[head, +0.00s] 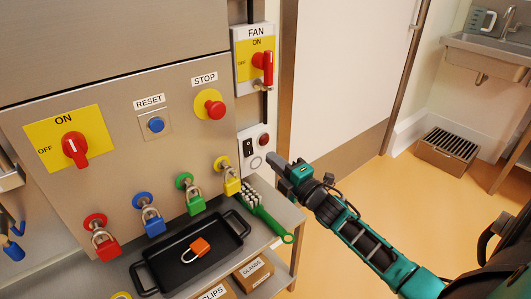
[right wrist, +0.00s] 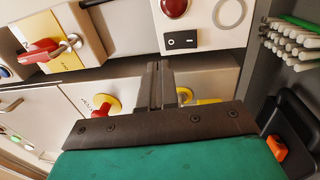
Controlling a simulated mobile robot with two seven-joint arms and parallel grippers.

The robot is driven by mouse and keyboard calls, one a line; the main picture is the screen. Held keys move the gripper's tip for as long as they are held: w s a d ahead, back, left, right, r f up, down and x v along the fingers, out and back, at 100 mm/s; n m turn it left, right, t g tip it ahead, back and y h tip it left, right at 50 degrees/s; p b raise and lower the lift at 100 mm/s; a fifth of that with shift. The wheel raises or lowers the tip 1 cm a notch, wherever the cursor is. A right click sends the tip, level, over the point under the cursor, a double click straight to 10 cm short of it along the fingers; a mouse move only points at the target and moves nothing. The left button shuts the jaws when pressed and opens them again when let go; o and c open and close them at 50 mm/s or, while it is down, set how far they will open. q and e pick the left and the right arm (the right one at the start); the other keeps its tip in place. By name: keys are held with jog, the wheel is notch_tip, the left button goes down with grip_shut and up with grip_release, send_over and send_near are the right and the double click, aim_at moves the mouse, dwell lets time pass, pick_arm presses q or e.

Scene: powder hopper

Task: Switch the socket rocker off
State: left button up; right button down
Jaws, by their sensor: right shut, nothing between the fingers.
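The socket plate (head: 243,164) is a white panel below the fan switch. It carries a black rocker (head: 248,148), a red round lamp or button (head: 264,140) and a round socket ring (head: 256,162). In the right wrist view the black rocker (right wrist: 181,40) shows small white marks; which side is pressed in I cannot tell. My right gripper (head: 281,165) is shut and empty, just right of the plate in the head view. In the right wrist view its fingertips (right wrist: 160,68) point towards the plate, below the rocker in the picture and apart from it. My left gripper is not in view.
The green-handled brush (head: 265,213) lies on the shelf below the plate. A black tray (head: 150,271) holds an orange padlock (head: 196,250). Several coloured padlocks hang on the panel. The red fan switch (head: 264,65) sits above. Open floor lies to the right.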

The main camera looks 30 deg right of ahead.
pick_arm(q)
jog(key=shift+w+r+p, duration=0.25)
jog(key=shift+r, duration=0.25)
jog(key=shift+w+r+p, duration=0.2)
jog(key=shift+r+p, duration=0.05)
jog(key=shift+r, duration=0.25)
pick_arm(e)
jog(key=shift+s+d+r, duration=0.15)
jog(key=shift+s+r, duration=0.05)
jog(key=shift+s, duration=1.2)
jog(key=shift+s+d+r, duration=0.1)
jog(key=shift+s+r, duration=0.1)
jog(key=shift+s, duration=1.2)
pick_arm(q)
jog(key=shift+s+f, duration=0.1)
